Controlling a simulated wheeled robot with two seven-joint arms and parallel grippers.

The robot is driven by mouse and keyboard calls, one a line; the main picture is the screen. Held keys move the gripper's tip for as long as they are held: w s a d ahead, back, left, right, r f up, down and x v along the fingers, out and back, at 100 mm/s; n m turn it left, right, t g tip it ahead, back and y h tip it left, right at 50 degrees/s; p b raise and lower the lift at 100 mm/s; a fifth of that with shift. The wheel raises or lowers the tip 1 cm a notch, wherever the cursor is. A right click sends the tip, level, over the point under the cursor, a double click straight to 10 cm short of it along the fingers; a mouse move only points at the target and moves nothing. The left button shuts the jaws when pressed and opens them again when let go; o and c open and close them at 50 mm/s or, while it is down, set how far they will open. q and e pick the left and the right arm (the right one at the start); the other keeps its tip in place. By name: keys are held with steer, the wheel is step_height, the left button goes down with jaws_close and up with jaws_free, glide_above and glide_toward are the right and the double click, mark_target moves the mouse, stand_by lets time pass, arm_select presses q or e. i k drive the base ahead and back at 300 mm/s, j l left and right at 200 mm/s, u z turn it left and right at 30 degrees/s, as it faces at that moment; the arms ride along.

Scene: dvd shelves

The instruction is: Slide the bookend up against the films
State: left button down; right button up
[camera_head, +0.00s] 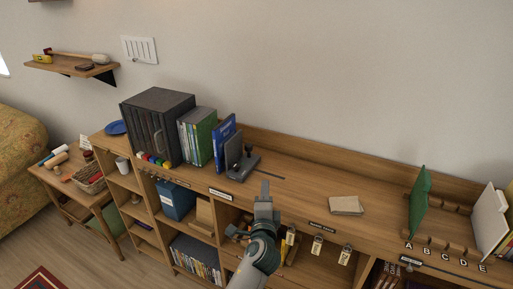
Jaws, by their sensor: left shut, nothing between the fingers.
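The dark grey bookend (234,152) stands on the wooden shelf top, with an upright plate and a flat base with a small knob. The films (197,136) are a row of upright cases left of it. A blue case (224,137) stands at their right end, slightly tilted, close to the bookend plate. I cannot tell whether the two touch. My left gripper (264,188) is shut and empty, in front of and to the right of the bookend, apart from it. My right gripper is not in view.
A large dark case (158,124) stands left of the films. A slot (270,175) runs along the shelf top right of the bookend. A beige pad (346,205) lies farther right, then a green divider (419,200). The shelf top between bookend and pad is clear.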

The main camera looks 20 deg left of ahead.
mark_target(233, 152)
steer(key=i+j, duration=0.7)
steer(key=j+z, duration=0.05)
steer(key=j, duration=0.05)
